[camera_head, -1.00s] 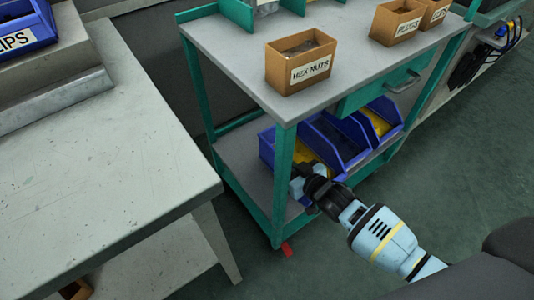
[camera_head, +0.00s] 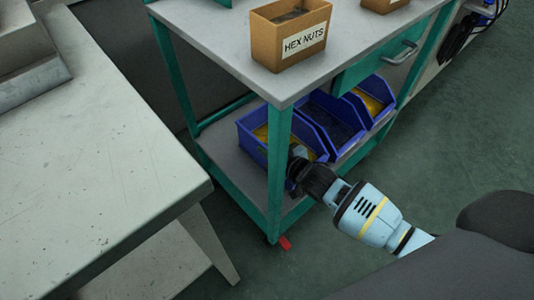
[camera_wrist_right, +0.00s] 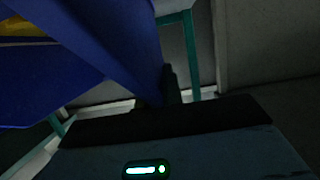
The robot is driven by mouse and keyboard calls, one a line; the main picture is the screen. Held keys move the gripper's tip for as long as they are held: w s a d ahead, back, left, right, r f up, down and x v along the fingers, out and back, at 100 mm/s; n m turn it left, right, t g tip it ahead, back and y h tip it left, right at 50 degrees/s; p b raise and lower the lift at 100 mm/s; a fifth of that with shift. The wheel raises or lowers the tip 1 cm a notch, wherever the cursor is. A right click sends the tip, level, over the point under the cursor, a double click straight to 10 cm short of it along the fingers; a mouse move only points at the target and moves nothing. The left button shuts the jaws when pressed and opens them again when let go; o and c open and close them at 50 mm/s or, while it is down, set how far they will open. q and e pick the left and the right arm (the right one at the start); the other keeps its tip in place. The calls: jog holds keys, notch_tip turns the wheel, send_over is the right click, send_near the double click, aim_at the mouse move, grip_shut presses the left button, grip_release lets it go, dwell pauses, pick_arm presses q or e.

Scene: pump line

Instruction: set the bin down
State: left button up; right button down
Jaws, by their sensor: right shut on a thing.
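The blue bin (camera_head: 250,143) with yellow contents is at the left end of the cart's lower shelf (camera_head: 232,168), partly hidden behind the green front post. My right gripper (camera_head: 296,168) is shut on this bin at its near side, just right of the post. In the right wrist view the bin's blue wall (camera_wrist_right: 110,50) runs down to the jaws, with some yellow at the top left. I cannot tell whether the bin's underside touches the shelf. My left gripper is not in view.
Two more blue bins, the middle one (camera_head: 333,122) and a right one with yellow contents (camera_head: 372,102), stand beside it. The green post (camera_head: 279,170) is close to my right gripper. A HEX NUTS box (camera_head: 290,38) stands on the cart top. A worktable (camera_head: 90,170) is at left.

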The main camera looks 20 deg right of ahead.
jog(key=shift+w, duration=0.1)
jog(key=shift+f, duration=0.15)
jog(key=c, duration=1.9)
grip_release()
jog(key=shift+f, duration=0.15)
jog(key=o, duration=0.4)
jog(key=shift+c, duration=0.2)
